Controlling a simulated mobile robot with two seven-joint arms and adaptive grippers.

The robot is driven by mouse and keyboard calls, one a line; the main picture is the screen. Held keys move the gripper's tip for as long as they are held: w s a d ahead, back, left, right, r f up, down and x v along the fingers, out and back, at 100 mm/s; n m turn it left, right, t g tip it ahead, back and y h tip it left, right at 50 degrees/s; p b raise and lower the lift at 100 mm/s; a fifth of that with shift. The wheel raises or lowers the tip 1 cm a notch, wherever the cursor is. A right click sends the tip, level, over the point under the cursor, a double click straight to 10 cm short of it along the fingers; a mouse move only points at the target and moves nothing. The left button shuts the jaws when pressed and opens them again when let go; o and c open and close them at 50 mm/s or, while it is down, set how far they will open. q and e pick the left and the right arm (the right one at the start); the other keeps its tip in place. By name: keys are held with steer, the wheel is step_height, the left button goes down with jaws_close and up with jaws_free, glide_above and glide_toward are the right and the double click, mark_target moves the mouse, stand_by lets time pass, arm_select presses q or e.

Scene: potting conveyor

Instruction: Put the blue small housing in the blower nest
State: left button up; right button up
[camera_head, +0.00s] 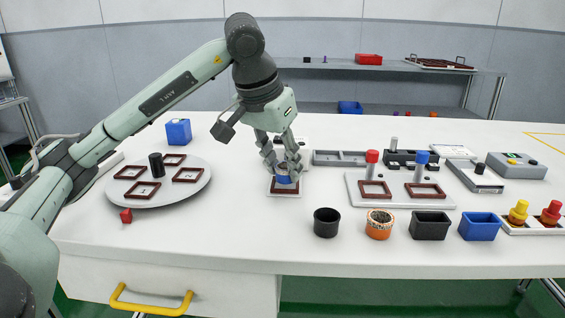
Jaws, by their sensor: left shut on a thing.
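My left gripper (282,165) points down and is shut on the blue small housing (284,179); its fingers hide the upper part of it. The housing is at a small pale plate with a dark red frame, which looks like the blower nest (285,193). I cannot tell whether the housing rests in the frame or hangs just above it. A white unit (303,150) stands just behind, partly hidden by the gripper. My right gripper is not in view.
A round disc (198,198) with several dark red frames and a black cylinder (156,165) is at left, near a blue box (178,132). A white fixture plate (440,203) stands at right. A black cup (327,222), an orange-rimmed pot (379,224) and bins (430,226) line the front.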

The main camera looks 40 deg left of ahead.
arm_select(q)
steer(key=shift+f+b, duration=0.55)
steer(key=shift+f, duration=0.15)
stand_by(0.5)
steer(key=shift+s+d+f+b, duration=0.1)
steer(key=shift+s+f+b, duration=0.1)
steer(key=shift+f+b, duration=0.25)
steer(key=o, duration=1)
steer(key=shift+w+f, duration=0.1)
steer(key=shift+f, duration=0.15)
steer(key=shift+c, duration=0.2)
steer(key=shift+r, duration=0.2)
steer(key=shift+r, duration=0.3)
steer(key=v, duration=1.1)
steer(key=shift+r, duration=0.25)
